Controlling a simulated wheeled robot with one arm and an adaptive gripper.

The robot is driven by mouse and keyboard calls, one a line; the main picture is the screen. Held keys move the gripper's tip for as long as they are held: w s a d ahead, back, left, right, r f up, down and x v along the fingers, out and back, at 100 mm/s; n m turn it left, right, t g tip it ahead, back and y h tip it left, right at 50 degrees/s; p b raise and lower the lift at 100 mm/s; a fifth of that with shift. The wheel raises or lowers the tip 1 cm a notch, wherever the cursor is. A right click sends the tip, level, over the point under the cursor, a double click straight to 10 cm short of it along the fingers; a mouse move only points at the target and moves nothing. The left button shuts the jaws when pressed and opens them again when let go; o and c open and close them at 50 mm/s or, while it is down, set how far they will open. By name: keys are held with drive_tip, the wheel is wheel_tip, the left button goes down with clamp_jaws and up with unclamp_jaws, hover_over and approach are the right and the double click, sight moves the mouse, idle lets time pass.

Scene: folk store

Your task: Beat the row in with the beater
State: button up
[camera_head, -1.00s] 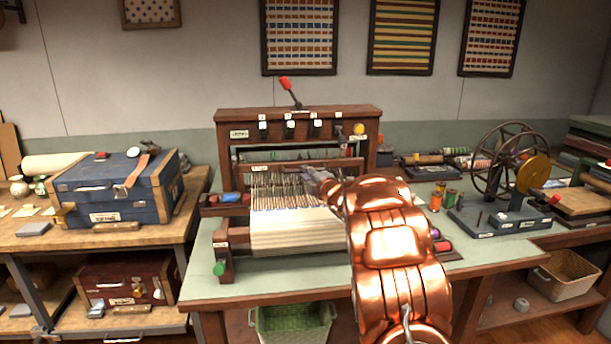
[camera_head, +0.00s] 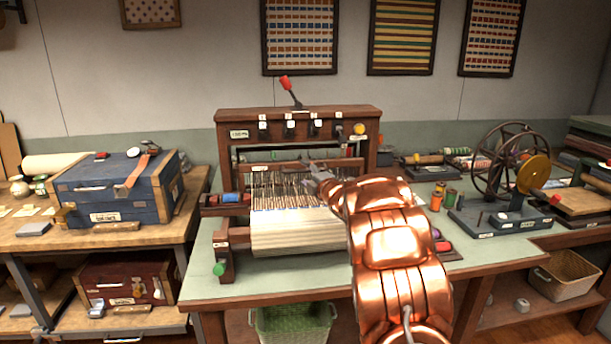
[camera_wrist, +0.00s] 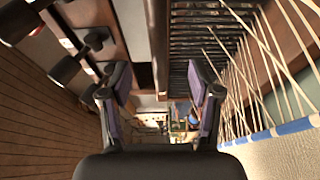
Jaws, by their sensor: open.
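The wooden loom (camera_head: 228,160) stands on the green-topped table, with pale warp threads and cloth (camera_head: 295,235) at its front. The beater (camera_head: 288,166) appears as a wooden crossbar above the threads, inside the loom frame. My gripper (camera_head: 316,170) is at the right part of this bar, in front of the upright frame. In the wrist view my gripper (camera_wrist: 160,85) is open. A dark bar (camera_wrist: 158,45) lies ahead, between the lines of the two fingers, with dark slats to its right. I see no clear contact; my wrist hides part of the bar.
A lever with a red knob (camera_head: 285,83) rises from the loom's top. A spinning wheel (camera_head: 505,160) and thread spools (camera_head: 437,202) stand to the right. A blue case (camera_head: 115,190) is on the left bench. A green basket (camera_head: 293,328) is under the table.

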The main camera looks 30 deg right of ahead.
drive_tip(key=shift+s+a+b, duration=0.1)
drive_tip(key=shift+s+b, duration=0.35)
drive_tip(key=shift+s, duration=0.65)
drive_tip(key=s+b, duration=0.1)
drive_tip(key=s, duration=0.4)
drive_tip(key=shift+s+a+b, duration=0.1)
drive_tip(key=shift+s+b, duration=0.2)
drive_tip(key=shift+b, duration=0.05)
idle(0.6)
